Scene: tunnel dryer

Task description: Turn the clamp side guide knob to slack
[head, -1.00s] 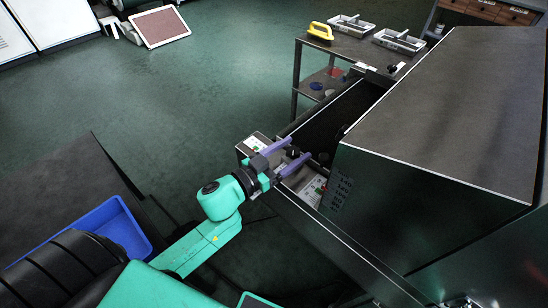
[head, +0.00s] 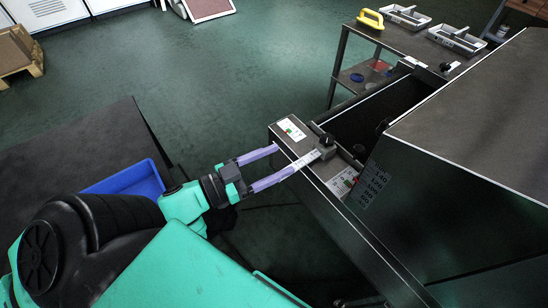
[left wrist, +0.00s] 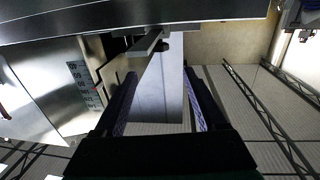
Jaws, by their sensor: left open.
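A small black knob (head: 327,139) stands on a grey clamp block at the near end of the dryer's side rail, in the head view. My left gripper (head: 298,153), with two long purple fingers, is open and empty to the left of the knob. Its lower finger overlaps the clamp block in the picture; I cannot tell whether they touch. In the left wrist view the open fingers (left wrist: 160,92) point toward a grey bar and a small dark knob-like part (left wrist: 164,45) under the machine's edge. The knob's turn position is too small to read. My right gripper is not in view.
The large dark dryer hood (head: 470,140) fills the right side. Another black knob (head: 446,67) is farther back along the guide. A blue bin (head: 130,181) sits lower left.

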